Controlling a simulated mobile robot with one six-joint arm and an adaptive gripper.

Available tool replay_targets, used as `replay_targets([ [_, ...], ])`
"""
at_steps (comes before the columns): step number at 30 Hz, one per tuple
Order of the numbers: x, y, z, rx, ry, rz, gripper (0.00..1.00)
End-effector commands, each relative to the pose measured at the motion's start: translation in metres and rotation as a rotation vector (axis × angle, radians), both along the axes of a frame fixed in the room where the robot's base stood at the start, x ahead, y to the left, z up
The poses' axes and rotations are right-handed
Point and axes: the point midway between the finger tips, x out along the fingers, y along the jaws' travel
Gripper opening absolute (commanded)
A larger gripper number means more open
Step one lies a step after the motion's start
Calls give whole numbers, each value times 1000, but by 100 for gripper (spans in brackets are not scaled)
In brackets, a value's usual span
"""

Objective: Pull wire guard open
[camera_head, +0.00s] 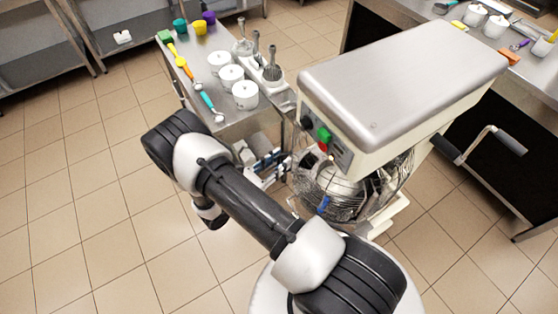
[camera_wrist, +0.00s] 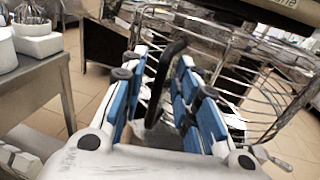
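The wire guard (camera_head: 325,190) is a rounded cage of metal wires on the front of the cream planetary mixer (camera_head: 400,80), under its head. In the wrist view its curved wires (camera_wrist: 235,75) fill the upper right. A black curved handle bar (camera_wrist: 162,80) stands upright in front of the wires. My gripper (camera_head: 272,165), with blue finger pads, is at the guard's left side. In the wrist view my gripper (camera_wrist: 160,68) is open, its fingers on either side of the black bar. Gaps show beside the bar; contact cannot be told.
A steel table (camera_head: 222,115) with white pots, whisks and coloured scoops stands left of the mixer, close to my gripper. Another steel counter (camera_head: 440,20) stands behind at the right. A grey-handled lever (camera_head: 480,145) sticks out at the mixer's right. Tiled floor at the left is clear.

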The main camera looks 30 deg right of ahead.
Motion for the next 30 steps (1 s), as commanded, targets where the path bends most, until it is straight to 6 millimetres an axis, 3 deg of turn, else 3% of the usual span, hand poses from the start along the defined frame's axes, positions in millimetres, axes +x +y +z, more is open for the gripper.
replay_targets([
  [10, 1, -5, 0, 0, 0, 1, 28],
  [23, 1, -4, 0, 0, 0, 1, 0],
  [30, 1, -4, 0, 0, 0, 1, 0],
])
